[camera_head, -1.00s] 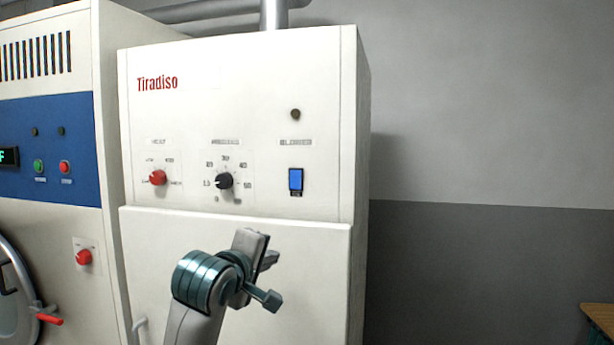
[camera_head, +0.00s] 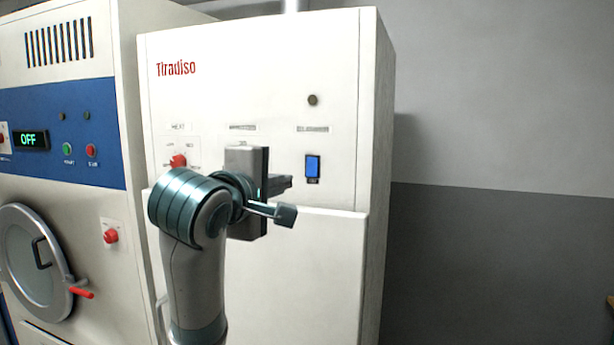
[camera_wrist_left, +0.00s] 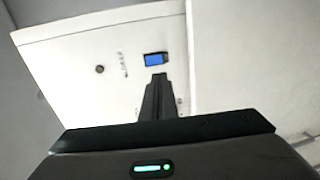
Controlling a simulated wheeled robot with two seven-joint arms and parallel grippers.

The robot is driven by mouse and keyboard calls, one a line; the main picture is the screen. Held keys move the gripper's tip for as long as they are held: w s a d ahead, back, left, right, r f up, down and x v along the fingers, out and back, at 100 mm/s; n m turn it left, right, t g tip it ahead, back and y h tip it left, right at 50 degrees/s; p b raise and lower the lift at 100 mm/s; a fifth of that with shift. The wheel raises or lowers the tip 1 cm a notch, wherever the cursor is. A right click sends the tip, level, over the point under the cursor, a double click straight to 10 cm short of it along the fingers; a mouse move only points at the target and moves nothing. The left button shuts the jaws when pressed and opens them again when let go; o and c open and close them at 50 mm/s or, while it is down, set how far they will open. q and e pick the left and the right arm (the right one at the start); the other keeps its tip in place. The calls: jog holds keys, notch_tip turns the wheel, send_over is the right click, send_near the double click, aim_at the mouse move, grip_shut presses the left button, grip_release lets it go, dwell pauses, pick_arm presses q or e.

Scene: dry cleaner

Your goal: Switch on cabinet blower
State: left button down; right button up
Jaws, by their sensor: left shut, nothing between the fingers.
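The blower switch (camera_head: 312,167) is a small blue rocker in a dark frame on the white Tiradiso cabinet (camera_head: 250,90), under a blurred label and a dark round lamp (camera_head: 313,100). My left gripper (camera_head: 288,183) is shut and empty, a little left of the switch and slightly lower in the head view. In the left wrist view its fingertips (camera_wrist_left: 159,77) point at the blue switch (camera_wrist_left: 155,59), just short of it in the picture. I cannot tell whether they touch the panel. My left arm hides the middle dial. My right gripper is not in view.
A red knob (camera_head: 178,161) sits on the panel left of my wrist. The neighbouring machine has a display reading OFF (camera_head: 29,140), a round door (camera_head: 37,262) and a red knob (camera_head: 110,236). The grey wall (camera_head: 480,240) at the right is clear.

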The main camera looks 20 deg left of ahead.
pick_arm(q)
jog(key=p, duration=0.7)
send_near(312, 172)
jog(key=w, duration=0.3)
jog(key=w+f, duration=0.1)
jog(key=w, duration=0.1)
jog(key=shift+w+d+f, duration=0.1)
jog(key=shift+w+f, duration=0.1)
jog(key=shift+w, duration=0.45)
jog(key=shift+f, duration=0.15)
jog(key=b, duration=0.2)
jog(key=t+b, duration=0.1)
jog(key=b, duration=0.1)
jog(key=shift+w+d+f+t, duration=0.15)
jog(key=shift+w+f+t, duration=0.05)
jog(key=shift+t, duration=0.1)
jog(key=shift+r, duration=0.45)
